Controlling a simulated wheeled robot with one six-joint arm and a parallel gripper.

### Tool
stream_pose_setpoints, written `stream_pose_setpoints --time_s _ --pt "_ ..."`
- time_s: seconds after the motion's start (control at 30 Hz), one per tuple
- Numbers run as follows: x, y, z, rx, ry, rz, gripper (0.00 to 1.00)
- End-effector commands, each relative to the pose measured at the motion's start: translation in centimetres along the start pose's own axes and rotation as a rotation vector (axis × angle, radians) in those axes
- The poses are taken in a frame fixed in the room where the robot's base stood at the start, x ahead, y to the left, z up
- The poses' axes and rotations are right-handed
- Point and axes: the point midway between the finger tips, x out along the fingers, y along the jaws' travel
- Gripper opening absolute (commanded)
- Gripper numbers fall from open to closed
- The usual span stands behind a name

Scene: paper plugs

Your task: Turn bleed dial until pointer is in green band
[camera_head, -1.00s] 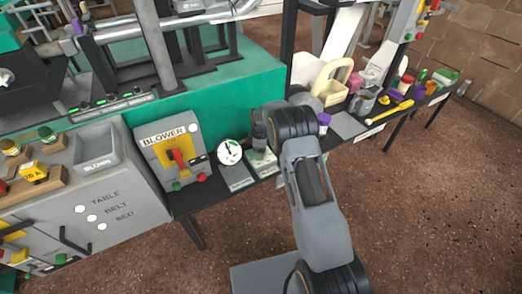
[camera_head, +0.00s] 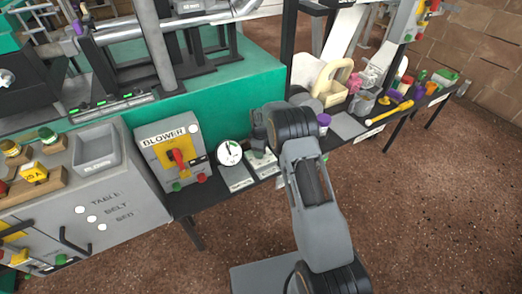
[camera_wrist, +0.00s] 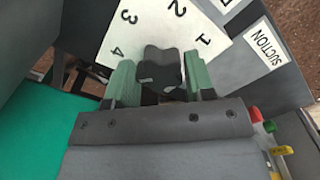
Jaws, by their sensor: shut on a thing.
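In the wrist view the dark lobed knob of the bleed dial (camera_wrist: 158,62) sits between the two green fingertips of my gripper (camera_wrist: 160,80), which is shut on it. A white plate (camera_wrist: 205,55) numbered 1 to 4 lies around the knob. In the head view my gripper (camera_head: 261,140) is at the bench's front edge, mostly hidden by my own arm. Just left of it stands a round white gauge (camera_head: 229,153) with a dark pointer pointing roughly upward. The gauge's green band is too small to make out against the pointer.
The yellow-and-grey BLOWER box (camera_head: 172,152), with a red handle, stands left of the gauge. A SUCTION label (camera_wrist: 263,45) is right of the dial in the wrist view.

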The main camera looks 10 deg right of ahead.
Motion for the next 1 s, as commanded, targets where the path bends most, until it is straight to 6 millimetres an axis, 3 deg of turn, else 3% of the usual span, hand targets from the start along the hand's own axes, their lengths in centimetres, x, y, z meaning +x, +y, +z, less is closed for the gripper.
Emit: stream_pose_setpoints --time_s 0.6,0.73,0.87,0.9,1.0 --pt "0.01 -0.02 0.0 1.015 -0.001 -0.001 0.25" --pt "0.02 -0.02 0.0 1.145 -0.001 -0.001 0.25" --pt "0.03 -0.02 0.0 1.136 -0.001 -0.001 0.25" --pt "0.03 -0.02 0.0 1.135 -0.001 -0.001 0.51" --pt "0.02 -0.02 0.01 1.134 -0.001 -0.001 0.61"
